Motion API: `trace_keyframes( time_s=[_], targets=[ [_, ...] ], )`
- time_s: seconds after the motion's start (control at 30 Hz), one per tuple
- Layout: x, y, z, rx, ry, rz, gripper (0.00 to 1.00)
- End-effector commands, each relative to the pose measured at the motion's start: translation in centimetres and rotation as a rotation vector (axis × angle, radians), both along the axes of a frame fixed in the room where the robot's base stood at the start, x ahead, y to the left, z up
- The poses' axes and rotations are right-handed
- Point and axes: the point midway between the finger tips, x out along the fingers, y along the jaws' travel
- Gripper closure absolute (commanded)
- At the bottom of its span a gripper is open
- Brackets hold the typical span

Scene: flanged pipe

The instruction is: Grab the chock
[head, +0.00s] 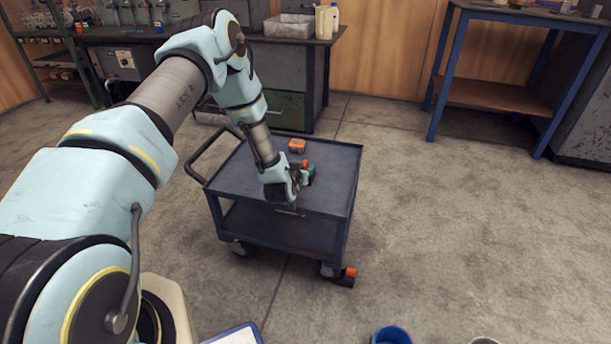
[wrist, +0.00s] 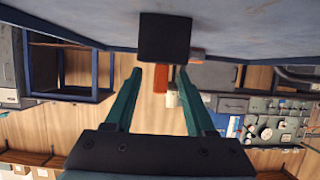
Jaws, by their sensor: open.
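A chock, a dark block with an orange upright part, sits on the cart's top in the wrist view (wrist: 165,38), which is upside down. In the head view its orange part (head: 304,163) shows beside my gripper, and the rest is hidden. My gripper (wrist: 158,72) is open, its two teal fingers apart. The orange part appears between the fingers, with gaps on both sides; I cannot tell how deep it sits. The fingers show partly in the head view (head: 308,174). A similar black and orange piece (head: 345,277) lies on the floor by the cart's front right wheel.
The grey-blue cart (head: 338,180) stands on the concrete floor. A small orange item (head: 297,145) lies farther back on its top. A workbench (head: 345,35) is behind, and a blue-framed table (head: 500,94) is at the right. A blue container (head: 391,335) is at the front.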

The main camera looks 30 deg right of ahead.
Motion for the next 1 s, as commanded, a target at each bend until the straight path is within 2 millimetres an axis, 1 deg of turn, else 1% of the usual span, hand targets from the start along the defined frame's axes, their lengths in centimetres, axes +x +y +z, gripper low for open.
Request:
trace_keyframes(
  time_s=[0.03, 0.2, 0.43, 0.47, 0.93, 1.0],
  targets=[
    [0.6, -0.4, -0.6, 0.0, 0.0, 0.001, 0.45],
    [1.7, -1.5, -1.0, -0.001, 0.001, 0.0, 0.45],
    [1.8, -1.6, -1.1, 0.001, 0.001, 0.0, 0.45],
    [1.8, -1.6, -1.1, 0.001, 0.001, 0.0, 0.46],
    [1.8, -1.6, -1.1, 0.001, 0.001, 0.0, 0.99],
    [1.8, -1.6, -1.1, 0.001, 0.001, 0.0, 1.0]
  ],
)
